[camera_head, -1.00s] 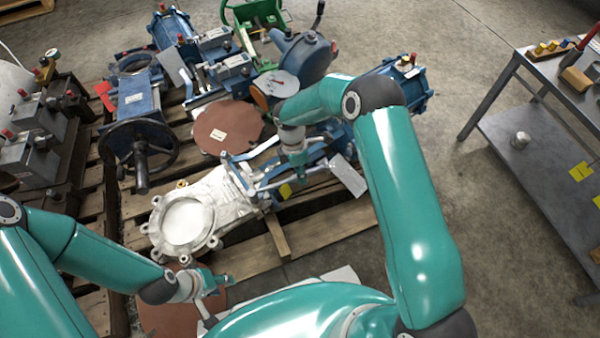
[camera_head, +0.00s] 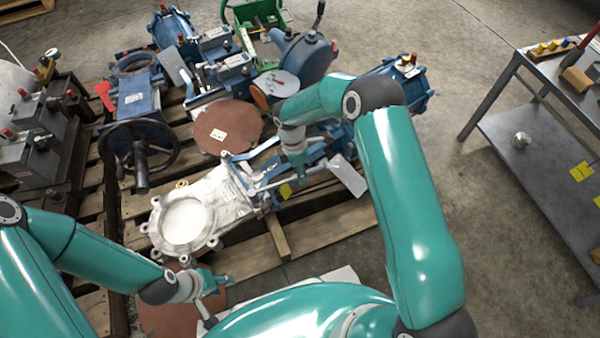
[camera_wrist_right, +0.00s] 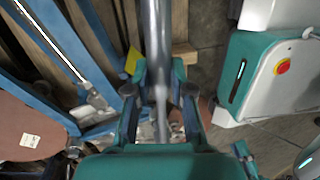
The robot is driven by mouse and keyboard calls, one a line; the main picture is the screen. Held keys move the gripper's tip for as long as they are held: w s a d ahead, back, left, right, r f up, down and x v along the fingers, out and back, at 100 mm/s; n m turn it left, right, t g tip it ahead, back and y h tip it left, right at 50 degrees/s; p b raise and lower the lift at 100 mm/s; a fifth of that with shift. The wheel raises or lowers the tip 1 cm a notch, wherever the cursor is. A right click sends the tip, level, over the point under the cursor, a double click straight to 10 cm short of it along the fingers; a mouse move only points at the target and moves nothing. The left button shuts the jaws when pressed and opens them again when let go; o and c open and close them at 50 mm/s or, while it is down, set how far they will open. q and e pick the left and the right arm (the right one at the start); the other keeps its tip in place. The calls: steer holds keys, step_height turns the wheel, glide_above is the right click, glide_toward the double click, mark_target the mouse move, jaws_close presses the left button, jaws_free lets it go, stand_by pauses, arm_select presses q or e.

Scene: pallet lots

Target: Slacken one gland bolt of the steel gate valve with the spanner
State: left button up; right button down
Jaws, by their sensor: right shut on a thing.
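The steel gate valve lies on the pallet in the head view, with a silver body (camera_head: 224,197), a round flanged end at the lower left and a blue yoke. My right gripper (camera_head: 297,160) is above the yoke. In the right wrist view my right gripper (camera_wrist_right: 160,100) is shut on a grey metal bar, the spanner (camera_wrist_right: 157,40). The spanner's working end and the gland bolts cannot be made out clearly. My left gripper (camera_head: 218,283) is low, in front of the valve's flange; its jaws are too small to read.
A blue valve with a black handwheel (camera_head: 140,150) stands left of the steel valve. A brown disc (camera_head: 226,127) lies behind it. Other blue valves and a green frame (camera_head: 258,20) crowd the back. A grey cart (camera_head: 535,150) stands right, with bare floor between.

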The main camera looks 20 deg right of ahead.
steer(key=shift+f+b, duration=0.8)
steer(key=shift+f, duration=0.3)
steer(key=shift+w, duration=0.15)
steer(key=shift+w+n, duration=0.5)
steer(key=shift+w, duration=0.1)
steer(key=shift+w+b, duration=0.15)
steer(key=shift+b, duration=0.15)
steer(key=shift+w+a+n, duration=0.1)
steer(key=shift+w+n, duration=0.45)
steer(key=shift+n, duration=0.05)
steer(key=shift+w+b, duration=0.2)
steer(key=shift+b, duration=0.1)
steer(key=shift+w+a+n+h+b, duration=0.2)
steer(key=shift+w+n+h+b, duration=0.1)
steer(key=shift+w+n, duration=0.25)
stand_by(0.4)
